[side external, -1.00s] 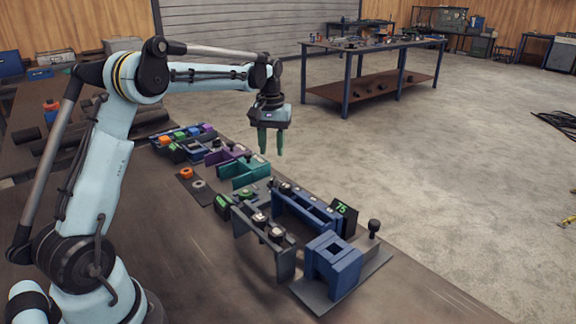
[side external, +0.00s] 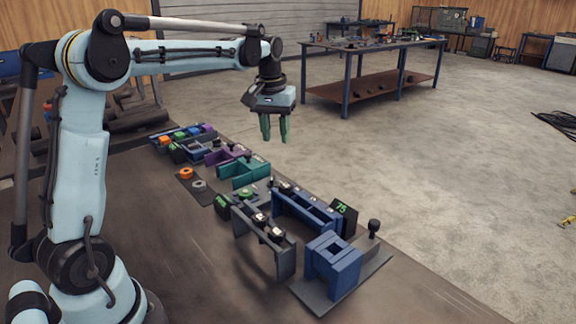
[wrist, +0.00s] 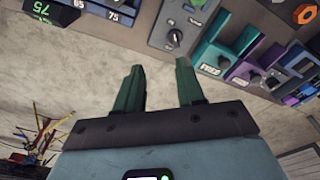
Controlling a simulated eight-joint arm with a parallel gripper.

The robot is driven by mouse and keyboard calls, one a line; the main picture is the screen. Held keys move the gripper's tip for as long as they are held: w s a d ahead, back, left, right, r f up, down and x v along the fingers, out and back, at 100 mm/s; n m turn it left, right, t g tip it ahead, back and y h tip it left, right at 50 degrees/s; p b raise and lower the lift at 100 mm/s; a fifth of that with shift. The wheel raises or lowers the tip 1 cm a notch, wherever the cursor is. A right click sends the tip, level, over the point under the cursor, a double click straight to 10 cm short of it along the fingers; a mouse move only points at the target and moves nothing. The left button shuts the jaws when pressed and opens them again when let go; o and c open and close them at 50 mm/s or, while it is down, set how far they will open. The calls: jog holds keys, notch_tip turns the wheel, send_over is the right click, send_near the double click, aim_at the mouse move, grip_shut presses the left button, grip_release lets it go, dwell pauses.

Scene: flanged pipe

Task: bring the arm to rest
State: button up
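My gripper (side external: 275,130) hangs in the air above the far edge of the workbench, over the row of coloured fixtures. Its two green fingers point down and stand apart with nothing between them. In the wrist view my gripper (wrist: 160,82) also shows open and empty, with bare floor behind the fingers. No flanged pipe can be made out in my gripper or clearly on the bench.
On the bench (side external: 170,265) are a blue block fixture (side external: 333,265), a grey bracket (side external: 262,240), a teal fixture (side external: 243,170), a purple fixture (side external: 226,155) and an orange ring (side external: 186,173). A second table (side external: 375,88) stands behind on open floor.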

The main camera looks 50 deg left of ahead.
jog(key=s+d+f+m+t, duration=0.1)
jog(key=s+d+m+t, duration=0.1)
jog(key=s+d, duration=0.3)
jog(key=s+d+f+m+t, duration=0.1)
jog(key=s+d+m+t, duration=0.1)
jog(key=s+d, duration=0.3)
jog(key=s+d+f+m+t, duration=0.2)
jog(key=s+d, duration=0.3)
jog(key=s, duration=0.1)
jog(key=shift+m, duration=0.3)
jog(key=shift+w, duration=0.1)
